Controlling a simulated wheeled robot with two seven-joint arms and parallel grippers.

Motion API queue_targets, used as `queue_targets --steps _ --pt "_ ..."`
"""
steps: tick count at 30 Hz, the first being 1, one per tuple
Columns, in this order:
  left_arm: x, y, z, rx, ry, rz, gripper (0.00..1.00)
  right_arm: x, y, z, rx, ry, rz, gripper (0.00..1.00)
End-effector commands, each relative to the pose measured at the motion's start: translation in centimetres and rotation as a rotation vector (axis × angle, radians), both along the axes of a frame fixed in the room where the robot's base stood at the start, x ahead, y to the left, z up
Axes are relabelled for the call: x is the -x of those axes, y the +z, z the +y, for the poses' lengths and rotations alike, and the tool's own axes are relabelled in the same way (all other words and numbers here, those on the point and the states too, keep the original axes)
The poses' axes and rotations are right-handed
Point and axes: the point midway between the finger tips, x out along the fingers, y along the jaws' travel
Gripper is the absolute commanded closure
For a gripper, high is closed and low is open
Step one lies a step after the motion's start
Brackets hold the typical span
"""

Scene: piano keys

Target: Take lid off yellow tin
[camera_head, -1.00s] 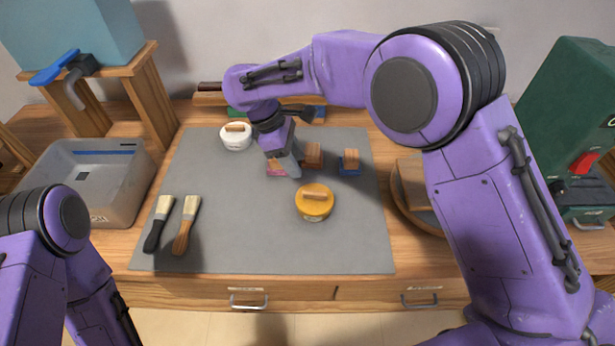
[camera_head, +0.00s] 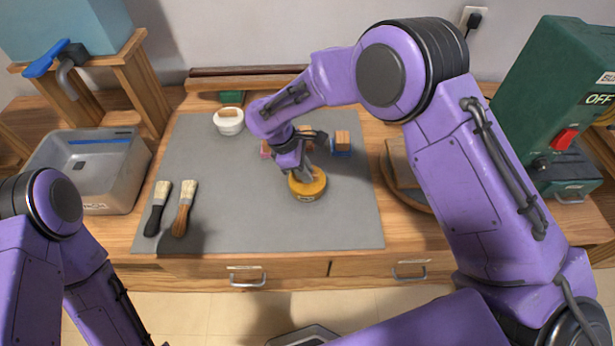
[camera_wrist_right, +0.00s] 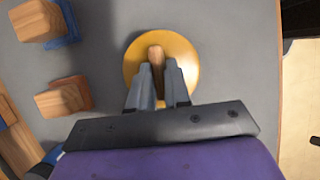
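The yellow tin (camera_head: 307,190) stands upright on the grey mat, right of the mat's middle, with its lid on. A wooden bar handle (camera_wrist_right: 157,58) crosses the lid, which shows as a yellow disc (camera_wrist_right: 190,58) in the right wrist view. My right gripper (camera_head: 304,176) points down at the tin from above. In the wrist view its fingertips (camera_wrist_right: 157,66) stand closely on either side of the handle. I cannot tell whether they press on it or leave a small gap. My left arm shows at the left edge, but its gripper is out of view.
Small wood-topped blocks, one on a blue base (camera_head: 341,146), stand behind the yellow tin. Two brushes (camera_head: 184,205) lie on the left. A grey bin (camera_head: 82,172) stands left; a green machine (camera_head: 545,100) right.

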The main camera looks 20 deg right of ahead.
Motion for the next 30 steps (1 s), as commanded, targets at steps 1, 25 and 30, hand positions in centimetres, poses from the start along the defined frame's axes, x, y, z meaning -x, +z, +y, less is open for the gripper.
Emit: queue_targets --steps 1,25,30 --pt "0.0 0.0 0.0 0.000 0.000 0.000 0.57 0.0 0.0 0.0 0.000 0.000 0.000 1.00" --pt "0.0 -1.5 0.0 0.000 0.000 0.000 0.57 4.6 8.7 0.3 0.000 -0.001 -0.005 1.00" --pt "0.0 -2.3 0.0 0.000 0.000 0.000 0.57 9.6 11.0 0.6 0.001 0.000 0.000 1.00"
